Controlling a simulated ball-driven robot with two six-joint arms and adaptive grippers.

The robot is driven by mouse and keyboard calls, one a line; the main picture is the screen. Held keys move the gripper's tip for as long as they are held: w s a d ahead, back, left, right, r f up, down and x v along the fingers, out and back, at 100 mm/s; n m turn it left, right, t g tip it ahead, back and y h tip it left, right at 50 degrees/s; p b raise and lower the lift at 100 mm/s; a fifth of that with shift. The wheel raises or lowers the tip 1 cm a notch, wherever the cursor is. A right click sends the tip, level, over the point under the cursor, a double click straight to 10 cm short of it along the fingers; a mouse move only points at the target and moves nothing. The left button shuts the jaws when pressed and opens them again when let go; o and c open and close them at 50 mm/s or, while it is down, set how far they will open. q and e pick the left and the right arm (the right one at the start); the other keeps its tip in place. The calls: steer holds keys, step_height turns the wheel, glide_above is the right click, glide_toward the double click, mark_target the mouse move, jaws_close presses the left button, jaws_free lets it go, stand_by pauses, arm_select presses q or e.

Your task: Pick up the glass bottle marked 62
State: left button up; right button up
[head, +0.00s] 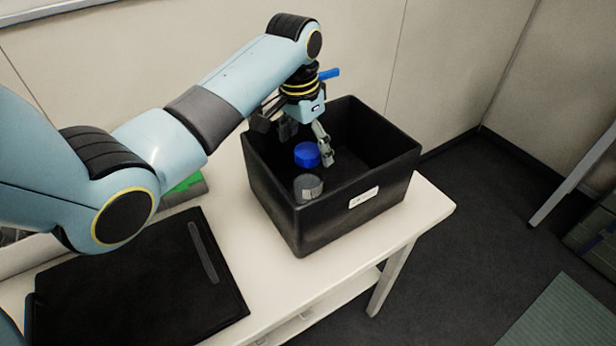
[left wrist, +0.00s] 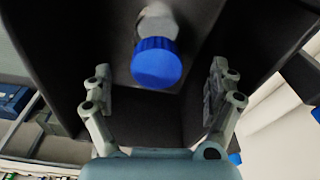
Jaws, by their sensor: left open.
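A bottle with a ribbed blue cap (head: 307,154) stands in the black bin. In the left wrist view its cap (left wrist: 157,66) fills the upper middle, and its body is mostly hidden. A grey, round-topped container (head: 308,187) stands nearer the bin's front wall; a pale grey round shape (left wrist: 156,22) shows beyond the cap in the left wrist view. No number 62 is readable. My left gripper (head: 306,142) is open and points down inside the bin, over the blue cap. Its fingers (left wrist: 160,85) are on either side of the cap, apart from it. My right gripper is not in view.
The bin (head: 335,222), with high walls and a white label, stands on a white table (head: 432,209). A flat black panel (head: 130,290) lies at the left, with a green item (head: 186,184) behind it. The bin's right side has bare floor.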

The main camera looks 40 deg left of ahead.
mark_target(310, 168)
arm_select(q)
steer(key=shift+w+f, duration=0.1)
steer(key=shift+f, duration=0.5)
steer(key=shift+w+f, duration=0.1)
steer(key=shift+f, duration=0.25)
steer(key=f, duration=0.4)
steer(key=shift+d+f+p, duration=0.2)
steer(key=shift+f+p, duration=0.05)
steer(key=shift+p, duration=0.05)
steer(key=shift+f, duration=0.4)
steer(key=shift+c, duration=0.3)
steer(key=c, duration=1.4)
steer(key=shift+c, duration=0.5)
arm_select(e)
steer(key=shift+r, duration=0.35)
arm_select(q)
steer(key=shift+r, duration=0.15)
